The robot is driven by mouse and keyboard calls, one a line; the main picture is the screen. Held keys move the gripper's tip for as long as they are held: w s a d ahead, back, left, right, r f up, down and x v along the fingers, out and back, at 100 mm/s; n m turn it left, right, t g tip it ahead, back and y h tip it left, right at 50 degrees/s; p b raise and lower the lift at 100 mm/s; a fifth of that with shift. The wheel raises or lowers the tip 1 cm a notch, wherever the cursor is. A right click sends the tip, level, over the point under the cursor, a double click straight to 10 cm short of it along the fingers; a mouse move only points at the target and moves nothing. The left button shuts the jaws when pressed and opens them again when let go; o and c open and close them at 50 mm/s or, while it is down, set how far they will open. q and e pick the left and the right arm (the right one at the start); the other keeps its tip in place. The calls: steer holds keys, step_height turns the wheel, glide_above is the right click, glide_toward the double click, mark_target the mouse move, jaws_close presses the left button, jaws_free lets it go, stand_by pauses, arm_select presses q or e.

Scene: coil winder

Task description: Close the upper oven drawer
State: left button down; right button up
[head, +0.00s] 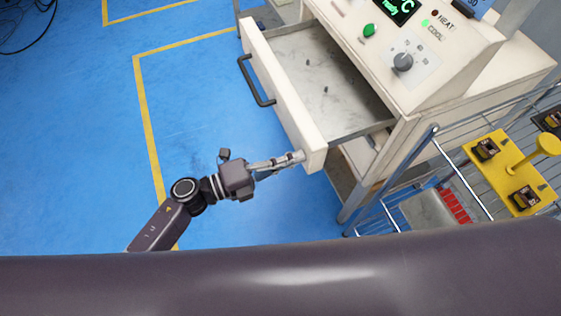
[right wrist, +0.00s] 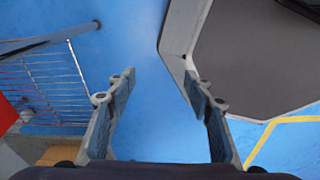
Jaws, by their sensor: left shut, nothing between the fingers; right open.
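The upper oven drawer (head: 284,95) is pulled out of the cream-coloured oven body (head: 450,75) in the head view. Its dark handle (head: 256,82) is on the outer face of the front panel. The drawer holds two tiny dark bits on a grey floor. My left gripper (head: 300,157) is shut and empty, with its fingertips at the near end of the drawer front; I cannot tell for sure whether they touch it. My right gripper (right wrist: 158,95) is open and empty in the right wrist view, above blue floor.
A wire-sided cart (head: 470,180) stands right of the oven, carrying a yellow fixture (head: 510,170) with dark parts. The control panel has a green button (head: 369,30) and a grey knob (head: 403,62). Open blue floor (head: 80,130) with yellow lines lies left.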

arm_select(q)
glide_toward(375, 127)
steer(key=b+x, duration=0.2)
steer(key=x, duration=0.2)
steer(key=shift+s+f+b, duration=0.1)
steer(key=shift+f+b, duration=0.1)
steer(key=shift+b, duration=0.2)
steer(key=b+x, duration=0.1)
steer(key=x, duration=0.3)
steer(key=shift+d, duration=0.3)
steer(key=shift+w+d, duration=0.25)
steer(key=shift+d, duration=0.35)
steer(key=shift+r, duration=0.2)
arm_select(e)
steer(key=f, duration=0.2)
steer(key=d+f, duration=0.1)
steer(key=f, duration=0.1)
steer(key=shift+w+f, duration=0.1)
arm_select(q)
steer(key=shift+r, duration=0.1)
steer(key=shift+w, duration=0.1)
arm_select(e)
steer(key=shift+a, duration=0.1)
